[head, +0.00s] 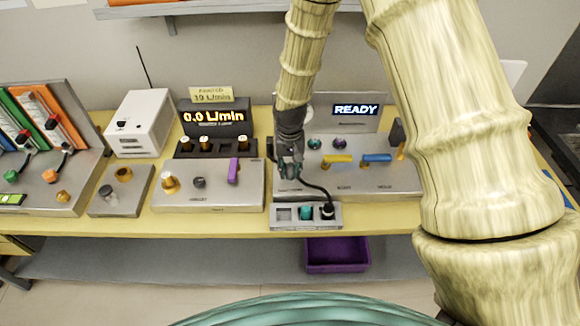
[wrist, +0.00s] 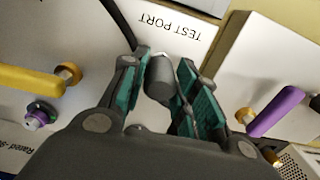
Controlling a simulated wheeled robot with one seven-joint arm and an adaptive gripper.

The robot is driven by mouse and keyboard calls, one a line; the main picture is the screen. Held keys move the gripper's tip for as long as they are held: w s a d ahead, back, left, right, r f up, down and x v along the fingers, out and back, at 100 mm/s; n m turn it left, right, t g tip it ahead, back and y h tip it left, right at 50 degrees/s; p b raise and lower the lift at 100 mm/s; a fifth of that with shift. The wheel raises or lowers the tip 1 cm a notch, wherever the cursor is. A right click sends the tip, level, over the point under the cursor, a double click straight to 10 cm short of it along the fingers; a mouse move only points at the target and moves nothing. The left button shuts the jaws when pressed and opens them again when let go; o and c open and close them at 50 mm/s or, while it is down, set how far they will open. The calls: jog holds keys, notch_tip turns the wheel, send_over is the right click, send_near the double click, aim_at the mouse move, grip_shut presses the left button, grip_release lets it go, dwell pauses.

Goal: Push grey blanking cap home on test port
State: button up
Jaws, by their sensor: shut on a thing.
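The grey blanking cap (wrist: 158,82) is a dark grey cylinder between the teal pads of my gripper (wrist: 168,92) in the wrist view. The fingers are shut on it. Its far end is close to the panel face, just below the TEST PORT label (wrist: 168,28), which reads upside down. The test port itself is hidden behind the cap, so I cannot tell how far the cap is seated. In the head view my gripper (head: 290,172) is low over the left part of the panel (head: 385,185) under the READY display (head: 355,110); the cap is too small to make out there.
A yellow handle (wrist: 32,80) and a purple handle (wrist: 278,110) flank the gripper in the wrist view. A black cable (head: 316,188) runs beside it to a small grey holder (head: 290,226) in front. A blue handle (head: 376,158) stands farther right on the panel.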

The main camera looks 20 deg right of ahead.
aim_at(290, 165)
jog(key=shift+f, duration=0.35)
jog(key=o, duration=1)
jog(key=shift+r, duration=0.1)
notch_tip(290, 165, up, 12)
jog(key=shift+f, duration=0.1)
dwell(0.3)
